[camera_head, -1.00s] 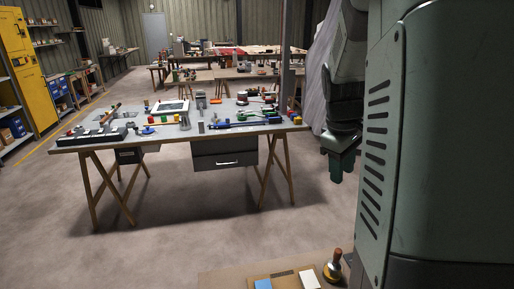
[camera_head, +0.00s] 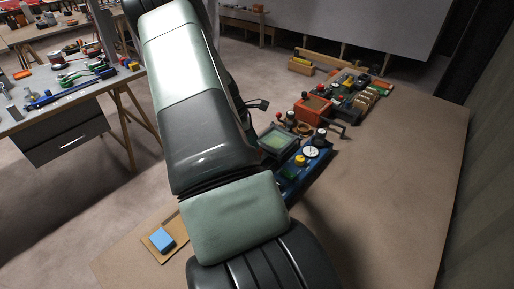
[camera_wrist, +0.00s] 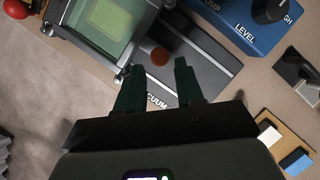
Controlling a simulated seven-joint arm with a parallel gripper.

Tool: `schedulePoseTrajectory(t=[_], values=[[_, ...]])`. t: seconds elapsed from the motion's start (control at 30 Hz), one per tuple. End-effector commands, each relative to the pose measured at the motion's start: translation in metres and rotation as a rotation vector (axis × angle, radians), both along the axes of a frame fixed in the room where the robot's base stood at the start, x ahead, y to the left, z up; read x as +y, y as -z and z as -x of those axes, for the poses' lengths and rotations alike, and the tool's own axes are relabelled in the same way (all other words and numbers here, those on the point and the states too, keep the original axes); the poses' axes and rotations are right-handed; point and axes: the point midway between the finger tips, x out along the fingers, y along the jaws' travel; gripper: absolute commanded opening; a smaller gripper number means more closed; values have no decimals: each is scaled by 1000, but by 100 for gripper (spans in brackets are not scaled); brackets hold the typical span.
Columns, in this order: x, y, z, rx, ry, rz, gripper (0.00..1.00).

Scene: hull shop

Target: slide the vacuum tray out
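In the wrist view, a dark flat plate (camera_wrist: 200,62) has lettering ending in "CUUM" and a pale stripe, and a round red-brown knob (camera_wrist: 160,56) shows on it; I take it for the vacuum tray. A metal frame with a green window (camera_wrist: 112,20) adjoins it at upper left. My gripper (camera_wrist: 158,68) is open, with its dark green fingers apart on either side of the knob and nothing seen gripped. I cannot tell whether the fingers touch the plate. In the head view, the machine with the green window (camera_head: 278,140) shows beside my arm, which hides my gripper.
A blue unit marked "LEVEL" (camera_wrist: 240,18) stands at upper right in the wrist view, near a black part (camera_wrist: 292,68). A blue block (camera_head: 163,239) lies on a tan board. An orange box (camera_head: 312,107) and loose items stand farther back. The brown tabletop (camera_head: 385,215) at right is clear.

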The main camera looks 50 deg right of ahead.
Motion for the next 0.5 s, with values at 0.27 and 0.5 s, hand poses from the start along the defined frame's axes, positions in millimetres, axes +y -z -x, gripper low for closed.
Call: schedulePoseTrajectory(t=[0.27, 0.5], values=[[-11, 36, 11, -1, 2, 1, 37], [-13, 42, 12, -1, 1, 1, 37]])
